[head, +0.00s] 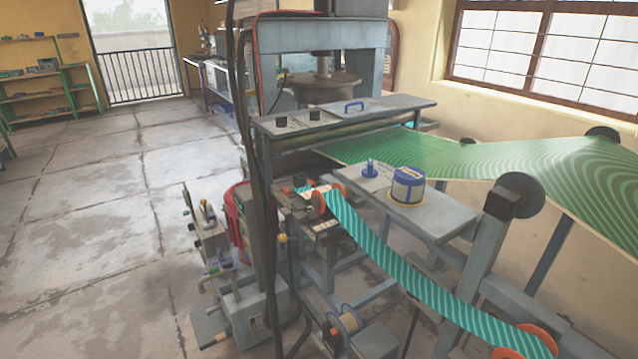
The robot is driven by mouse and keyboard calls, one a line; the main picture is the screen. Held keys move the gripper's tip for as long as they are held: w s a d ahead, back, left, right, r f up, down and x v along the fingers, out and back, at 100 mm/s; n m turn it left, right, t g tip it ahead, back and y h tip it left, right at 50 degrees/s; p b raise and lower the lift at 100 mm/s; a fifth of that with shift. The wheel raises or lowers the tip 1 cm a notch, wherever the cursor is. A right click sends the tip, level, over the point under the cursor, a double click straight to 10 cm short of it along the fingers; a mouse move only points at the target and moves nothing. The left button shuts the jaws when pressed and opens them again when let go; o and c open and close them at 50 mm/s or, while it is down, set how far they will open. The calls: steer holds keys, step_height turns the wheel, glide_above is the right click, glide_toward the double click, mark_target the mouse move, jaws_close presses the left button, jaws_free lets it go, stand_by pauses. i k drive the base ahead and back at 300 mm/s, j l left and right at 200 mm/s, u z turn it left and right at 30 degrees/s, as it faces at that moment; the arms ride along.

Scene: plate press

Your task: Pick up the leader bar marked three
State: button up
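I cannot make out a bar marked three; any markings are too small to read here. A pale block-like piece (213,340) lies low at the front left of the press, and I cannot tell what it is. The grey press (345,108) stands in the middle. A teal striped strip (385,262) runs from orange-flanged rollers at its front down to another orange roller (522,343) at lower right. My gripper does not show in the head view.
A green patterned sheet (470,163) stretches right from the press. A blue-and-white tin (407,185) stands on a grey side shelf (440,215). Dark cables hang at the front. The floor at left (90,230) is clear, with green shelves (45,85) behind.

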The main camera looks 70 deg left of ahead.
mark_target(299, 181)
steer(key=u, duration=2)
steer(key=i+l+u, duration=0.3)
steer(key=l, duration=0.2)
